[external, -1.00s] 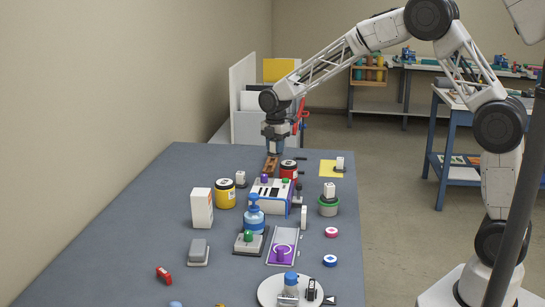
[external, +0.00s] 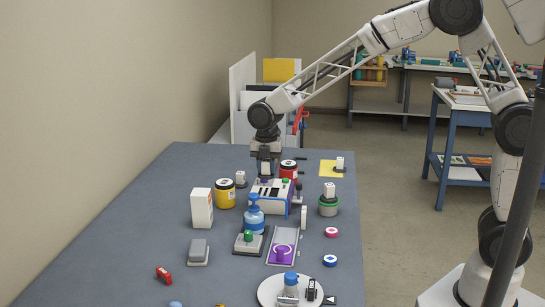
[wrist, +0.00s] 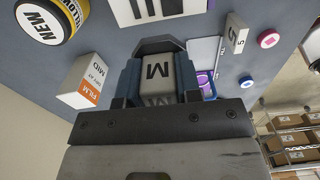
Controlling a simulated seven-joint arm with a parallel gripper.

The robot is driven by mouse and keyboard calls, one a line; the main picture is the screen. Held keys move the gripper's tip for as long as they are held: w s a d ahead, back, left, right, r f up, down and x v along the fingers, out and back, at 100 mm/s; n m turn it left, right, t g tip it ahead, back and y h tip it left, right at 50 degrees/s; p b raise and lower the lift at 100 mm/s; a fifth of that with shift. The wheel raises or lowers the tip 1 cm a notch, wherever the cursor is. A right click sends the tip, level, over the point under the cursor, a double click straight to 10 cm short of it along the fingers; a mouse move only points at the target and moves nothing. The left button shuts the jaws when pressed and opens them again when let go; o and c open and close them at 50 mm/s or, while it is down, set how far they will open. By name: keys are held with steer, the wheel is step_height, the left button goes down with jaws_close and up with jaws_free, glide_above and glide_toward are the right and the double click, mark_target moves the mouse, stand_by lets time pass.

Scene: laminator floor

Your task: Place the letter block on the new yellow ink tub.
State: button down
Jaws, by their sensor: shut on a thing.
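My gripper (external: 265,173) is shut on the letter block (wrist: 157,72), a pale block marked with a black M, which shows between the fingers in the wrist view. In the external view my gripper is above the back part of the white machine, and I cannot make out the block there.
The white machine (external: 268,194) is right of the yellow tub. A red tub (external: 289,170) stands behind it. A white carton (external: 201,208) and a small white block (external: 240,178) are close to the yellow tub.

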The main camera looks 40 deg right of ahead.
stand_by(0.4)
glide_above(225, 181)
steer(key=shift+a+f, duration=0.15)
steer(key=shift+f, duration=0.55)
steer(key=shift+s, duration=0.1)
steer(key=shift+f, duration=0.1)
stand_by(0.3)
steer(key=shift+f, duration=1.65)
steer(key=shift+f, duration=0.1)
steer(key=c, duration=0.8)
jaws_free()
steer(key=shift+f, duration=0.1)
